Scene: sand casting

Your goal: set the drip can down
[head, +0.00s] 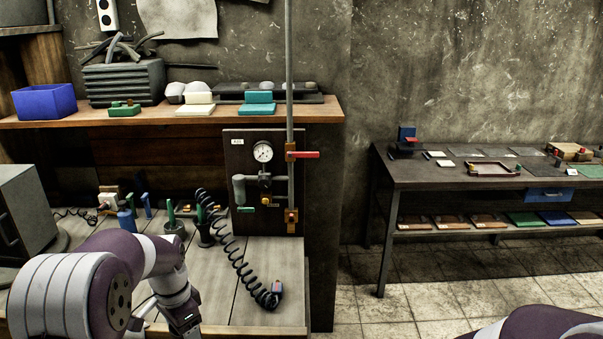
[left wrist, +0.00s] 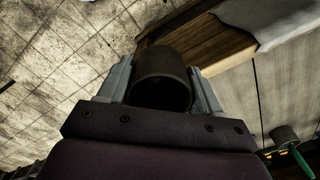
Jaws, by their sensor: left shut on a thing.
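In the left wrist view my left gripper (left wrist: 160,76) has its two grey fingers on either side of a dark, hollow, cylindrical can (left wrist: 162,64), the drip can. The fingers are shut on it, and its open round end faces the camera. In the head view my left gripper's body (head: 183,318) is at the bottom edge, over the front of the wooden bench top (head: 270,262). The can does not show there. Whether it touches a surface cannot be told. My right gripper is out of view; only part of my right arm shows at the lower right.
Dark pots with green-handled tools (head: 173,226) and a black coiled hose (head: 235,250) are on the bench. A gauge panel (head: 263,180) stands behind. The wrist view shows the wooden bench edge (left wrist: 205,45), a grey sheet (left wrist: 265,20) and tiled floor (left wrist: 60,60). A side table (head: 440,178) stands right.

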